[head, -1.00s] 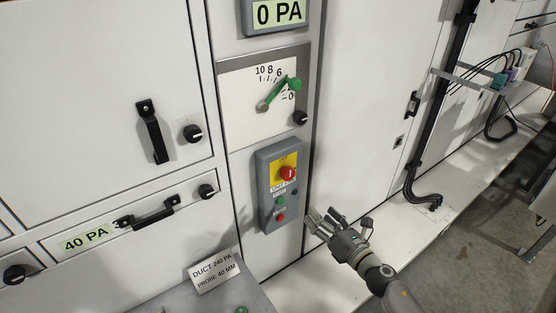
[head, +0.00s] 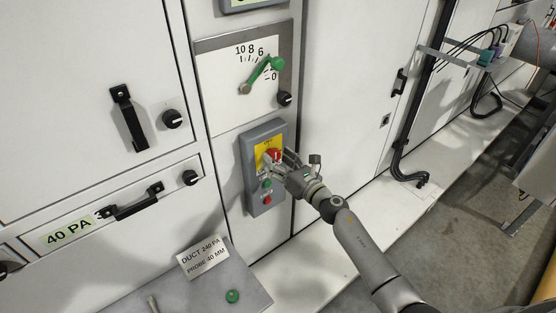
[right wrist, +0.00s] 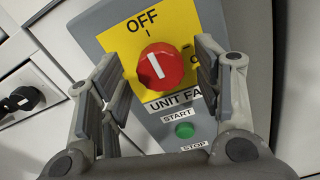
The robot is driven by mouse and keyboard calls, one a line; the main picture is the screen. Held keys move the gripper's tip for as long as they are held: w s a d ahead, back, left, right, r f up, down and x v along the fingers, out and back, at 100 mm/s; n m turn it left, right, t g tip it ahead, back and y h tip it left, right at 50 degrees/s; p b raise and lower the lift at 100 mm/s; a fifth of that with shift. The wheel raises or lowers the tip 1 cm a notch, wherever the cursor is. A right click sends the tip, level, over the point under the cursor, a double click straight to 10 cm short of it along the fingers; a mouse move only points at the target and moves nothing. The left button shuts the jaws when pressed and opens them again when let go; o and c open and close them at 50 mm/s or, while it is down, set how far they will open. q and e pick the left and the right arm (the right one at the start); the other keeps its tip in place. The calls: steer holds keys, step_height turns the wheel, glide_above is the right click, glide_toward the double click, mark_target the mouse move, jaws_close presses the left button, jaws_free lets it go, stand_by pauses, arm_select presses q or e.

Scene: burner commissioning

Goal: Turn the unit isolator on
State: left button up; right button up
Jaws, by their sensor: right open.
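The unit isolator is a red rotary knob (right wrist: 161,67) on a yellow plate (right wrist: 122,33) marked OFF at the top. Its white pointer line is near upright, towards OFF. It sits on a grey control box (head: 250,152), where the knob (head: 272,156) is partly hidden by my right gripper (head: 281,164). My right gripper (right wrist: 155,85) is open, with a finger on each side of the knob in the right wrist view. I cannot tell whether the fingers touch it. My left gripper is not in view.
Below the knob are a green START button (right wrist: 185,130) and a red button (head: 267,199). A dial panel with a green lever (head: 264,72) is above. A grey shelf (head: 195,295) juts out below left.

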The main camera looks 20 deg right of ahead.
steer(key=shift+w+a, duration=0.1)
steer(key=shift+w, duration=0.1)
steer(key=c, duration=1)
